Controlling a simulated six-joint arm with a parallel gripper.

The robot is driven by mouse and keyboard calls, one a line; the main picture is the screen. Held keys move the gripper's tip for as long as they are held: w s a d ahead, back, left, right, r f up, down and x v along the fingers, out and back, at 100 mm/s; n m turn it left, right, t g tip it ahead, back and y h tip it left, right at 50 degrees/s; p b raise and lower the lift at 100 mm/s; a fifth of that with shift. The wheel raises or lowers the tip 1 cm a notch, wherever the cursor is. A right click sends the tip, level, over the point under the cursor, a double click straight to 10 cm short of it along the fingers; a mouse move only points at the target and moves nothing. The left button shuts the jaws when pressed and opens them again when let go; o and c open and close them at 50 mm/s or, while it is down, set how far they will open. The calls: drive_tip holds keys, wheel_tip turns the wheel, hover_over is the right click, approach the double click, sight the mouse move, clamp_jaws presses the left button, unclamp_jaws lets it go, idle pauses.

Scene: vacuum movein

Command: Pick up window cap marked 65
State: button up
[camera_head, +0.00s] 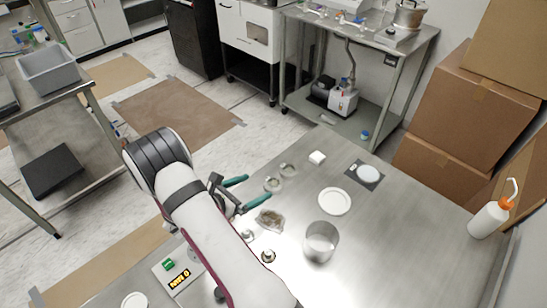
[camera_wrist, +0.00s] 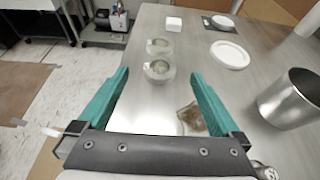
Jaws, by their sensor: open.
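Two round, clear, glass-like caps lie flat on the steel table. The nearer cap (camera_head: 272,184) also shows in the wrist view (camera_wrist: 158,70), and the farther cap (camera_head: 288,170) lies just beyond it (camera_wrist: 158,46). No number is readable on either, so I cannot tell which is marked 65. My gripper (camera_head: 258,187) has teal fingers, spread wide and empty. In the wrist view, the nearer cap appears between the fingertips (camera_wrist: 159,73), slightly beyond them; I see no contact.
A clear bag (camera_head: 268,218) lies close to the right finger. A steel cup (camera_head: 320,242), white dish (camera_head: 334,201), white block (camera_head: 317,157) and dark plate (camera_head: 368,182) stand rightward and beyond. A wash bottle (camera_head: 488,221) stands far right. The table's left edge is near the caps.

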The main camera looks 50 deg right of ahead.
sight(288, 170)
drive_tip(key=x, duration=1.4)
drive_tip(key=shift+d+r, duration=0.1)
drive_tip(key=shift+d, duration=0.35)
drive_tip(key=c, duration=1.5)
